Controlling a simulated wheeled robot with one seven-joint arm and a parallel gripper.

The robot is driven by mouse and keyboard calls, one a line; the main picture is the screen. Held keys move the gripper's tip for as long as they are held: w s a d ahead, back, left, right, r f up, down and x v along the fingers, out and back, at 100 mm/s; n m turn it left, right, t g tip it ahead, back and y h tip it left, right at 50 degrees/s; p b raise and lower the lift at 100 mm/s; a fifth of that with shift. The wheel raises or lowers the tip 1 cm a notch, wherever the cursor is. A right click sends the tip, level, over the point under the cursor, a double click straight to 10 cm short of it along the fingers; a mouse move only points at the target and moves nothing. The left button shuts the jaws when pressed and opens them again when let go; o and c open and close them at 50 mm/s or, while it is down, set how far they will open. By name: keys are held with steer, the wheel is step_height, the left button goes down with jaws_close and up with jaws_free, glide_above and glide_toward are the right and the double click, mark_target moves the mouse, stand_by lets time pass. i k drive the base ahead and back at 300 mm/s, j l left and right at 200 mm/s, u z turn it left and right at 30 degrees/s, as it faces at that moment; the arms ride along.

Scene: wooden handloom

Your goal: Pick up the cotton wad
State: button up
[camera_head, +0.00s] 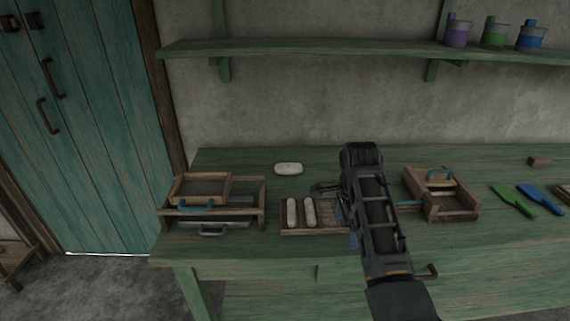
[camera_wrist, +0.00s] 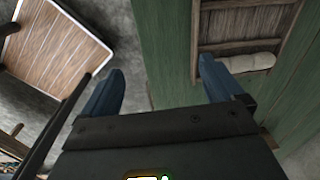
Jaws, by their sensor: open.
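A white, rounded, oblong wad (camera_head: 288,168) lies on the green bench, behind a shallow wooden tray (camera_head: 325,222). Two longer whitish pieces lie side by side in the left part of that tray; I cannot tell whether they are cotton too. My gripper (camera_head: 346,227) is open over the tray's right side, partly hidden by my arm. In the wrist view, my gripper's two blue fingers (camera_wrist: 160,88) stand apart with nothing between them. A whitish piece (camera_wrist: 250,62) in the tray (camera_wrist: 240,22) shows beyond the right finger. The oblong wad behind the tray is not recognisable there.
A wooden rack with a small tray (camera_head: 200,188) stands left on the bench. A wooden box with a blue handle (camera_head: 452,209) stands right, near green and blue brushes (camera_head: 540,197). A shelf (camera_head: 350,48) with several pots runs above. Bare bench (camera_head: 235,158) lies at the back left.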

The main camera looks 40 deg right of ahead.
mark_target(281, 169)
steer(key=i+l, duration=0.2)
steer(key=i, duration=0.2)
steer(key=i+l, duration=0.15)
steer(key=i, duration=0.25)
steer(key=i+l, duration=0.2)
steer(key=i, duration=0.2)
